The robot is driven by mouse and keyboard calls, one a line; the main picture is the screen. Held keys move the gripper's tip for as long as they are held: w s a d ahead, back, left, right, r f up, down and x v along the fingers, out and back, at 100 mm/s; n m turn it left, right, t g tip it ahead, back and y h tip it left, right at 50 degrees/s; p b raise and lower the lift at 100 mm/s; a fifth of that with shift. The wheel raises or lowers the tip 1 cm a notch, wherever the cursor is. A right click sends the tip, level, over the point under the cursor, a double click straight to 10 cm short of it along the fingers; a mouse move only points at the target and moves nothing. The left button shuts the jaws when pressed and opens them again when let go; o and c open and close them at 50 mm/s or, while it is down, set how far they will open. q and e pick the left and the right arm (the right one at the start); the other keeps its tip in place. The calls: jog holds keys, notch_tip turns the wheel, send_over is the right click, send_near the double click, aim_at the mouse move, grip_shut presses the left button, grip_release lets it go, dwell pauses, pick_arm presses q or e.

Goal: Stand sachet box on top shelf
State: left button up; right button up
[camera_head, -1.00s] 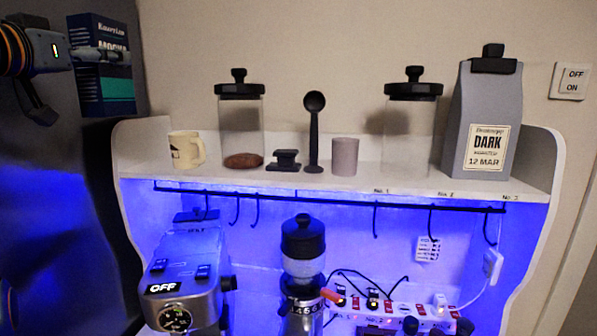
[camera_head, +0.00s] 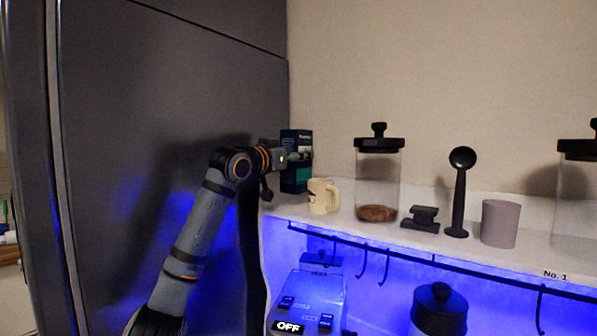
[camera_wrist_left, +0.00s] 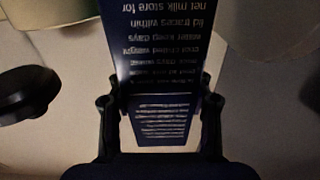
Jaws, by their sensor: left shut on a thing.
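The sachet box (camera_head: 297,178), dark blue with a green lower part, is upright at the left end of the top shelf (camera_head: 345,225), behind and left of the cream mug (camera_head: 323,197). I cannot tell whether its base touches the shelf. My left gripper (camera_head: 297,157) reaches in from the left and is shut on the box. In the left wrist view the box (camera_wrist_left: 160,50), with white print, sits between the two fingers of my left gripper (camera_wrist_left: 160,100). My right gripper is not in view.
A lidded glass jar (camera_head: 378,180), a black tamper (camera_head: 422,219), a black scoop (camera_head: 460,190) and a grey cup (camera_head: 499,223) stand along the shelf. A tall dark panel (camera_head: 160,110) stands left of the shelf. The mug is close to the box.

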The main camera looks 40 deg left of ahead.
aim_at(299, 170)
pick_arm(q)
jog(key=shift+w+f, duration=0.25)
jog(key=f, duration=0.1)
jog(key=f+b, duration=0.1)
jog(key=f, duration=0.2)
jog(key=shift+w+a+b, duration=0.15)
jog(key=shift+w+b, duration=0.15)
jog(key=o, duration=1.3)
jog(key=shift+o, duration=0.2)
